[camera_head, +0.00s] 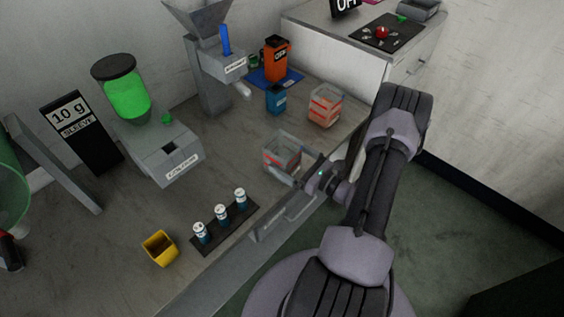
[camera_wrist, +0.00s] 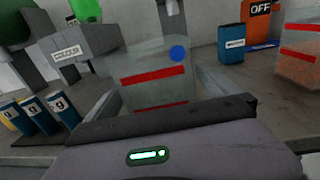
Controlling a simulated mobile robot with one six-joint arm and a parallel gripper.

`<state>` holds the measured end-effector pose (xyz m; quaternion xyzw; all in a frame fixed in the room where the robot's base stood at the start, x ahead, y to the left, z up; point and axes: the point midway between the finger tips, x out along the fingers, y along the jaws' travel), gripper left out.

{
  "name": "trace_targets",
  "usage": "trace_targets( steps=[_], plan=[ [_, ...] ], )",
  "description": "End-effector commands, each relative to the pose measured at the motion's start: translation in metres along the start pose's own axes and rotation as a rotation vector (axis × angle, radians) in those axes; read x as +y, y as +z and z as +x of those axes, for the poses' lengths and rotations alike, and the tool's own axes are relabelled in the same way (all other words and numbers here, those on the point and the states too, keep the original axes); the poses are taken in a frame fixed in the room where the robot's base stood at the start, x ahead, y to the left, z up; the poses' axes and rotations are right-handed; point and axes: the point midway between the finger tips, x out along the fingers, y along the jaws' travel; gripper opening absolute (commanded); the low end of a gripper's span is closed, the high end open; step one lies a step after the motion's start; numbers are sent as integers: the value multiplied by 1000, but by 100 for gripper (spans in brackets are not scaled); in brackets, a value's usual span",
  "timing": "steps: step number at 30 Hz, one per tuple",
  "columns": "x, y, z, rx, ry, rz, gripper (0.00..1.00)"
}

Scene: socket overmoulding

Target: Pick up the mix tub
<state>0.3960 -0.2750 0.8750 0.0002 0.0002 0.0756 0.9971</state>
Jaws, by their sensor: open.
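A clear, square tub with red bands (camera_head: 282,150) stands on the bench near its front edge. It also fills the middle of the wrist view (camera_wrist: 158,75), with a blue dot on its near face. I take it for the mix tub, though no label is readable. My gripper (camera_head: 290,168) is open at the tub's near side. In the wrist view its fingers lie to the left and right of the tub, and I cannot tell whether they touch it. The tub's base is partly hidden by my gripper.
A similar banded tub with orange-pink contents (camera_head: 325,106) stands behind, to the right. A blue container (camera_head: 276,99) and orange container (camera_head: 275,58) stand further back. A black rack with three vials (camera_head: 222,222) and a yellow cup (camera_head: 160,248) are front left. A grey dispenser (camera_head: 172,155) stands left.

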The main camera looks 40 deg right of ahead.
Motion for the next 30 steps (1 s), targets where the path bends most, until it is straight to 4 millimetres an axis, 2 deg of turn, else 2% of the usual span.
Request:
trace_targets(
  steps=[6,9,16,25,30],
  plan=[
    [4,0,40,-1,5,-2,100],
    [4,1,52,0,2,-2,100],
    [3,2,54,0,1,0,100],
    [3,2,54,0,1,0,42],
    [3,2,54,0,1,0,42]
  ],
)
